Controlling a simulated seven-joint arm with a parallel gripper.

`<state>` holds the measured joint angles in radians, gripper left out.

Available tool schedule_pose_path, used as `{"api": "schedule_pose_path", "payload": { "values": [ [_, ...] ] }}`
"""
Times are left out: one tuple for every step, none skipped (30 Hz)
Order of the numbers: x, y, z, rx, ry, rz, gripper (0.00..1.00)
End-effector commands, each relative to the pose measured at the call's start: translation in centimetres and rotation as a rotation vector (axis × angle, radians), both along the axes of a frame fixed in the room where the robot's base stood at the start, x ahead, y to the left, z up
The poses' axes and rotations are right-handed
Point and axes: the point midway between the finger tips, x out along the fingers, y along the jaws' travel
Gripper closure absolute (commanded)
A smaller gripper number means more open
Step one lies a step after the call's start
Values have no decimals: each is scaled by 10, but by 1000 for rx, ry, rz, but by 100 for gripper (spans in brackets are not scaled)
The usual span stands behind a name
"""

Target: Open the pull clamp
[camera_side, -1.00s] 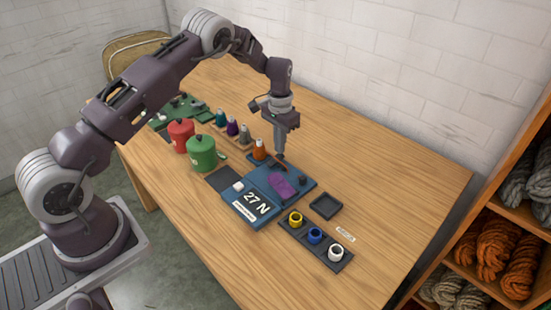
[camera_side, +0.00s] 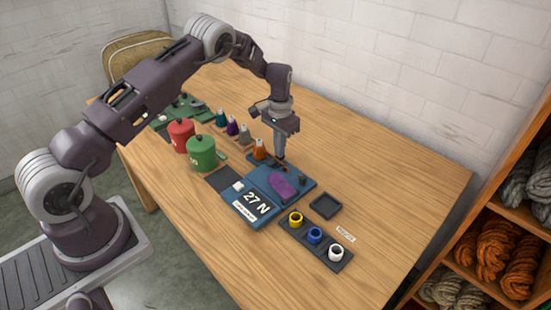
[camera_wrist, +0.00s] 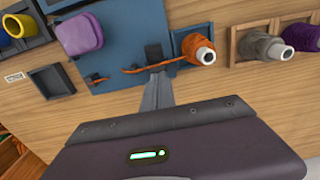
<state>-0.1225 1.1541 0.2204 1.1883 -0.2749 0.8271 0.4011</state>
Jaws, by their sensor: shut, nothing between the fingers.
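The blue pull tester (camera_side: 262,190) lies on the table with a display reading 27 N; its blue plate (camera_wrist: 115,63) shows in the wrist view. A small dark upright block (camera_wrist: 153,54), which looks like a clamp part, stands on the plate just beyond my fingertips. An orange strand runs past it from the orange cone (camera_wrist: 198,50). A purple rounded block (camera_wrist: 79,34) sits on the plate, also visible in the side view (camera_side: 283,187). My gripper (camera_side: 281,160) is shut and empty, pointing down at the plate's far edge. Whether it touches the block, I cannot tell.
Grey and purple cones (camera_side: 232,126) stand in a row close to the gripper. Red and green canisters (camera_side: 201,153) stand left of the tester. A tray of yellow, blue and white rings (camera_side: 315,236) and an empty dark tray (camera_side: 325,206) lie to the right. The far-right table is clear.

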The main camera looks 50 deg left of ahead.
Motion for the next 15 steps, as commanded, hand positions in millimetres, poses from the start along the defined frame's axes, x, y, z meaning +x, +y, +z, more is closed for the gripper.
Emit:
{"api": "schedule_pose_path", "payload": {
  "values": [
    [0, 0, -1, 0, 1, 0, 100],
    [0, 0, -2, 0, 1, 0, 100],
    [0, 0, -2, 0, 1, 0, 100],
    [0, 0, -3, 0, 1, 0, 100],
    [0, 0, -3, 0, 1, 0, 100],
    [0, 0, -4, 0, 1, 0, 100],
    [0, 0, -4, 0, 1, 0, 100],
    [0, 0, -5, 0, 1, 0, 100],
    [0, 0, -5, 0, 1, 0, 100],
    [0, 0, -5, 0, 0, 0, 100],
    [0, 0, -4, 0, 0, 0, 100],
    [0, 0, -1, 0, 0, 0, 100],
    [0, 0, 2, 0, -1, 0, 100],
    [0, 0, 5, 0, -2, 0, 100],
    [1, 0, 10, 1, -2, 0, 100]
  ]
}}
